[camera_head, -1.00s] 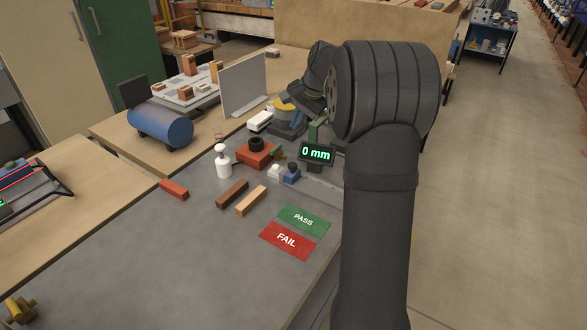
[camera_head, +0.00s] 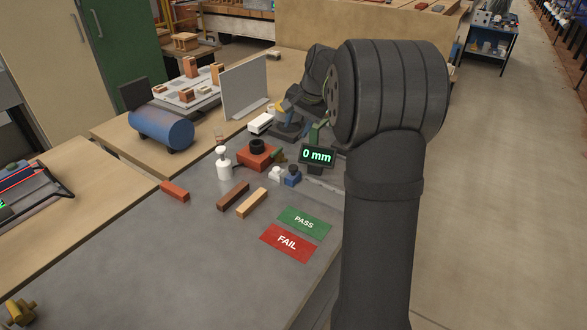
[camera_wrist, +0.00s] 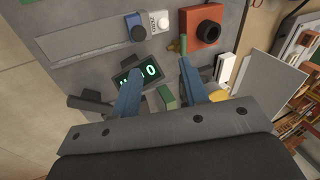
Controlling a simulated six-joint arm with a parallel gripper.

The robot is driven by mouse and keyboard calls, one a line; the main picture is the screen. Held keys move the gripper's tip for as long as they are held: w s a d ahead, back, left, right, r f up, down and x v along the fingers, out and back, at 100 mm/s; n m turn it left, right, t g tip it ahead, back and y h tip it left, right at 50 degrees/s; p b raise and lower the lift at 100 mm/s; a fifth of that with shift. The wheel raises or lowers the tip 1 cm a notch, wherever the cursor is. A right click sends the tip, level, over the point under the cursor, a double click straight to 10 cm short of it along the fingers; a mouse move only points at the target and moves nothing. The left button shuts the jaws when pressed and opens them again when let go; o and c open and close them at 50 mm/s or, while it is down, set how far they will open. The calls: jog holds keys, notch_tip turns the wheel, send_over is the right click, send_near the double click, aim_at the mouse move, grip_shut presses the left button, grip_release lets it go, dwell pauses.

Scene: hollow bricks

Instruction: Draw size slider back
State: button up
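In the wrist view my gripper (camera_wrist: 160,72) is open, with its two blue fingers well apart. A green block (camera_wrist: 168,97) shows between the fingers, and I cannot tell whether they touch it. It stands behind the gauge display (camera_head: 317,156), which reads 0 mm; the display also shows in the wrist view (camera_wrist: 148,72), partly behind the left finger. I cannot tell for sure whether the green block or the dark blue knob (camera_wrist: 138,33) on the pale rail (camera_wrist: 105,36) is the size slider. My arm hides part of the gauge in the head view.
A red block with a black button (camera_head: 256,154) and a white bottle (camera_head: 223,163) stand left of the gauge. Several loose bricks, a green PASS mat (camera_head: 304,222) and a red FAIL mat (camera_head: 288,242) lie in front. A pale upright panel (camera_head: 243,88) stands behind.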

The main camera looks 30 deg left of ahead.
jog(key=shift+o, duration=0.5)
jog(key=s+d+n, duration=0.1)
jog(key=n, duration=0.1)
jog(key=s+n+t, duration=0.1)
jog(key=s+d+r+n+t, duration=0.1)
jog(key=n, duration=0.1)
jog(key=shift+s+d+n+h, duration=0.3)
jog(key=shift+s+h, duration=0.1)
jog(key=n, duration=0.2)
send_near(294, 167)
jog(key=shift+t, duration=0.3)
jog(key=x, duration=0.8)
jog(key=shift+s+a+f, duration=0.2)
jog(key=shift+s, duration=0.05)
jog(key=shift+d, duration=0.1)
grip_shut()
